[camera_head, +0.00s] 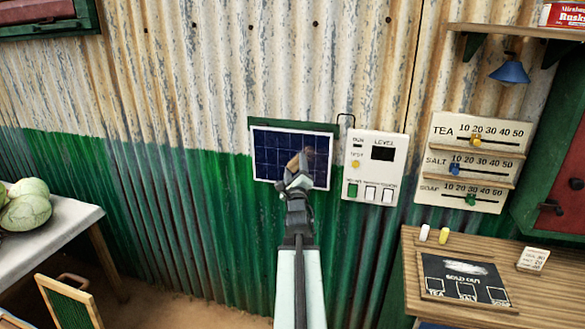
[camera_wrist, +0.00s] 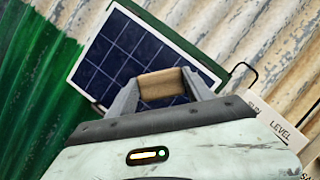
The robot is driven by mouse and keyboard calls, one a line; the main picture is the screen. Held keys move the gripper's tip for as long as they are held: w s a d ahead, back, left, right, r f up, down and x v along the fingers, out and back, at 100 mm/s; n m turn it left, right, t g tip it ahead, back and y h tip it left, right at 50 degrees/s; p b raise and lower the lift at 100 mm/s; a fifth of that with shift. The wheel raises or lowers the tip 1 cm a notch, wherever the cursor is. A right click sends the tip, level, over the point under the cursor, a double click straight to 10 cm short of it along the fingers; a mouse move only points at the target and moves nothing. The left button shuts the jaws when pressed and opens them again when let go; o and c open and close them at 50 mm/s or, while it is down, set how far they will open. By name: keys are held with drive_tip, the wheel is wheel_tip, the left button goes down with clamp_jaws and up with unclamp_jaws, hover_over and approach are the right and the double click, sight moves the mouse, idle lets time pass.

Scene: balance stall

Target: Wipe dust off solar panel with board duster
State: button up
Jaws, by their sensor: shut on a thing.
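The solar panel (camera_head: 268,151) is a dark blue gridded panel with a white frame, mounted on the corrugated wall. It also shows in the wrist view (camera_wrist: 124,52), tilted in the picture. My gripper (camera_head: 298,172) is in front of the panel's lower right part. It is shut on a brown block, the board duster (camera_wrist: 162,84), which sits between the two fingers. The duster (camera_head: 294,162) overlaps the panel in the head view. I cannot tell whether it touches the surface. No dust can be made out on the visible part of the panel.
A white control box (camera_head: 374,168) hangs just right of the panel. A price board (camera_head: 500,133) with sliders is farther right. A wooden counter (camera_head: 420,262) with a slate (camera_head: 466,283) stands lower right. A table (camera_head: 62,222) with cabbages (camera_head: 26,212) is at left.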

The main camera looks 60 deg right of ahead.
drive_tip(key=shift+w+d, duration=0.25)
drive_tip(key=shift+d, duration=0.7)
drive_tip(key=shift+w+d, duration=0.3)
drive_tip(key=shift+d, duration=0.6)
drive_tip(key=shift+w+d, duration=0.25)
drive_tip(key=shift+d, duration=0.7)
drive_tip(key=shift+w+d, duration=0.25)
drive_tip(key=shift+d, duration=0.7)
drive_tip(key=shift+s+d, duration=0.25)
drive_tip(key=shift+s, duration=0.75)
drive_tip(key=shift+s+d, duration=0.2)
drive_tip(key=shift+s, duration=0.75)
drive_tip(key=shift+d, duration=0.15)
drive_tip(key=shift+w+a, duration=0.25)
drive_tip(key=shift+w, duration=0.4)
drive_tip(key=shift+w+a, duration=0.2)
drive_tip(key=shift+w, duration=0.45)
drive_tip(key=shift+w+a, duration=0.25)
drive_tip(key=shift+w, duration=0.4)
drive_tip(key=shift+s+a, duration=0.3)
drive_tip(key=shift+a, duration=0.65)
drive_tip(key=shift+s+a, duration=0.3)
drive_tip(key=shift+a, duration=0.7)
drive_tip(key=shift+s+a, duration=0.3)
drive_tip(key=shift+a, duration=0.65)
